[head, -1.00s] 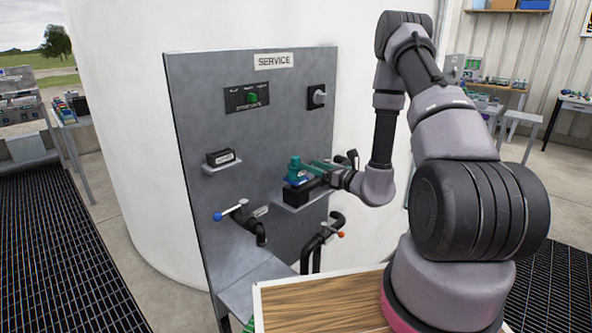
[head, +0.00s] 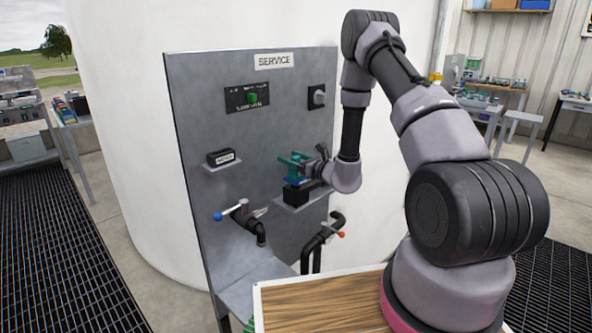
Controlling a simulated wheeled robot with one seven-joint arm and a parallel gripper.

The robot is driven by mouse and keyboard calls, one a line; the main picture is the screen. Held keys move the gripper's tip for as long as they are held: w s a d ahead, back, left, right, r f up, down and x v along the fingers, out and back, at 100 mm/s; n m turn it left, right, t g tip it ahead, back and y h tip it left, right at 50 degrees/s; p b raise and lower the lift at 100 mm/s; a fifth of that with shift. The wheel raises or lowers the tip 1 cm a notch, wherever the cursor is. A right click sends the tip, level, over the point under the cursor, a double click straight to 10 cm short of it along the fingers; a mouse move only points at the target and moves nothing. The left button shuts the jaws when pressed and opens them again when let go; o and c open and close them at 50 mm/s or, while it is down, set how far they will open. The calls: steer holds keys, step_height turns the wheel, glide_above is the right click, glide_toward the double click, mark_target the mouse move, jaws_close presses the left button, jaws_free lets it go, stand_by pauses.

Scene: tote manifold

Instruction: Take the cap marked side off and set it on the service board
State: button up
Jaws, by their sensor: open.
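The grey upright service panel (head: 185,110) stands in the middle of the head view, with a SERVICE label at its top. A black block (head: 296,196) with a blue part (head: 297,181) on top sits on a small shelf on its right side. My gripper (head: 294,165) reaches in from the right just above the blue part, with teal fingers open around or in front of whatever stands there. Teal parts overlap here, so I cannot tell finger from cap or whether they touch. No "side" marking is readable.
A small black labelled box (head: 221,157) sits on a left shelf. Below are a blue-tipped valve handle (head: 218,216), an orange-tipped one (head: 341,234) and black pipes. A wooden-topped surface (head: 320,305) in front is bare.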

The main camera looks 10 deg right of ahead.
steer(key=shift+w+a, duration=0.25)
steer(key=shift+w, duration=0.1)
steer(key=shift+c, duration=0.3)
jaws_close()
steer(key=shift+r, duration=0.55)
step_height(320, 180, up, 6)
steer(key=shift+r, duration=0.1)
steer(key=v, duration=1.8)
